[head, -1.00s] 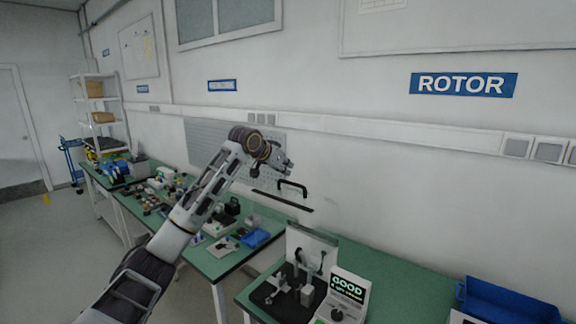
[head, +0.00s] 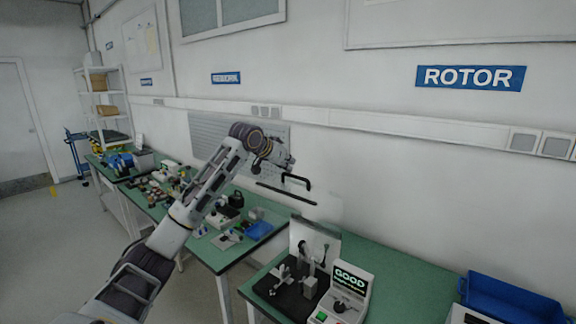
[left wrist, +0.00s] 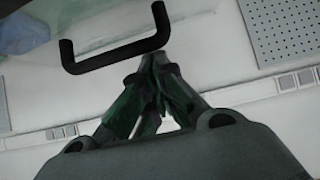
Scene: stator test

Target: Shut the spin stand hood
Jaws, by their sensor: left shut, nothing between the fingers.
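The spin stand (head: 300,301) is on the green bench at the lower middle of the head view, beside a display reading GOOD (head: 350,280). Its clear hood is hard to make out. The hood's black handle (head: 297,181) and dark edge strip (head: 286,194) show high above the stand, so the hood stands raised. My left gripper (head: 288,162) is shut and empty, close to the handle in the head view. In the left wrist view the shut fingers (left wrist: 154,95) lie just below the handle (left wrist: 118,53) in the picture; contact cannot be told. My right gripper is out of view.
A blue bin (head: 510,298) sits at the right of the bench. Another green bench (head: 232,258) with many small parts and a blue tray (head: 259,230) runs to the left. A pegboard (head: 215,135) and wall trunking are behind my arm.

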